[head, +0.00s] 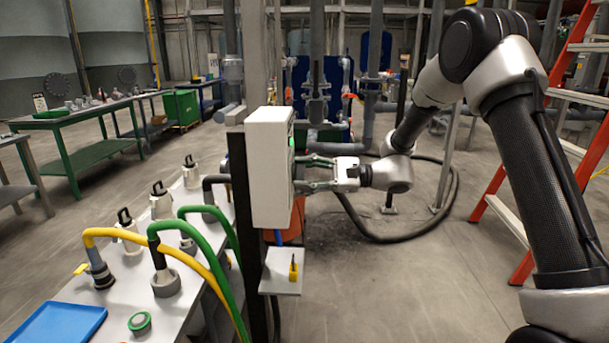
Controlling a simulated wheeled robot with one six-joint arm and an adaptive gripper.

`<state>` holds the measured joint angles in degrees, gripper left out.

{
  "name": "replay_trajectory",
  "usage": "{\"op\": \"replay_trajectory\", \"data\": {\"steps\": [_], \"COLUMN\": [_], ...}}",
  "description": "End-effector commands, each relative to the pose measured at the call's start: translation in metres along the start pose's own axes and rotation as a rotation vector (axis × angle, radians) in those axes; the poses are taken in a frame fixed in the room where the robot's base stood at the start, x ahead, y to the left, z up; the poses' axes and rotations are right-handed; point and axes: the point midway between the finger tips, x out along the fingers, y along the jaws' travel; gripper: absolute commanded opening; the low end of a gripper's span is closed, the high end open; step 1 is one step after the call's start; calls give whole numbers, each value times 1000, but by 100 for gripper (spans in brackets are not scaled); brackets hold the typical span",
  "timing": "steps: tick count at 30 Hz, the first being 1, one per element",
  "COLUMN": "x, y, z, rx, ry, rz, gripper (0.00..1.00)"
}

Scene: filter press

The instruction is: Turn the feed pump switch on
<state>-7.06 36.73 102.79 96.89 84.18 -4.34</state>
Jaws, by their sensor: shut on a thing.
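A white control box (271,168) is mounted on a dark post at the centre of the head view. I see its side, and its front panel faces right, almost edge-on. A small green light (292,142) shows on that panel. My gripper (300,174) reaches in from the right, level, with its fingertips at the panel, below the green light. It is shut on a part of the panel, taken to be the feed pump switch. The switch itself is hidden by the fingers and the steep angle, so its position cannot be read.
A small shelf (282,285) with a yellow item (293,268) sits below the box. A grey bench (120,275) with yellow and green hoses and a blue tray (58,324) is at left. An orange ladder (545,130) stands at right. Open floor lies between.

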Motion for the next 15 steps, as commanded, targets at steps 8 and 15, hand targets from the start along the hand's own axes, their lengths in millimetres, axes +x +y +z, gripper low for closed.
{"op": "replay_trajectory", "data": {"steps": [8,15], "x": [-1,-1], "y": [1,0], "z": [-1,-1], "rx": [8,8], "ry": [2,2], "rz": [0,0], "gripper": [22,64]}}
